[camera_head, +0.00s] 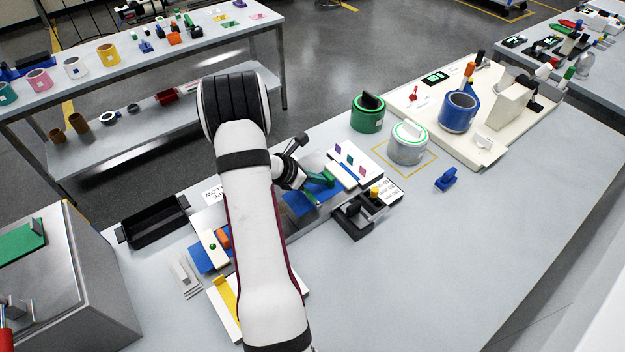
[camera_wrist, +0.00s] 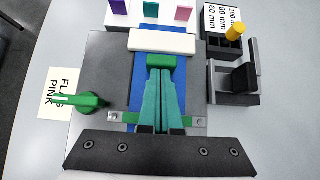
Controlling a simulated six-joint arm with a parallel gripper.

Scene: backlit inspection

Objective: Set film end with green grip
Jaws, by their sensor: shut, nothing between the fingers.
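A blue film (camera_wrist: 150,89) lies flat on a grey plate. A dark green block (camera_wrist: 153,64), which looks like the green grip, sits on it against a white bar (camera_wrist: 162,42). My gripper (camera_wrist: 160,74) has teal fingers, shut and empty, with tips at or just above the green block; I cannot tell if they touch. A green bar (camera_wrist: 130,118) with screwed ends crosses under the fingers, partly hidden. A green lever (camera_wrist: 90,101) is at its left. In the head view my gripper (camera_head: 322,180) is over the right blue section (camera_head: 297,203). An orange block (camera_head: 222,236) is at the left film section.
A black holder with a yellow knob (camera_wrist: 235,30) stands close on the right. White, green and blue canisters stand farther right, the white one (camera_head: 408,150) nearest. A black tray (camera_head: 154,224) is at left. The table's right front is clear.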

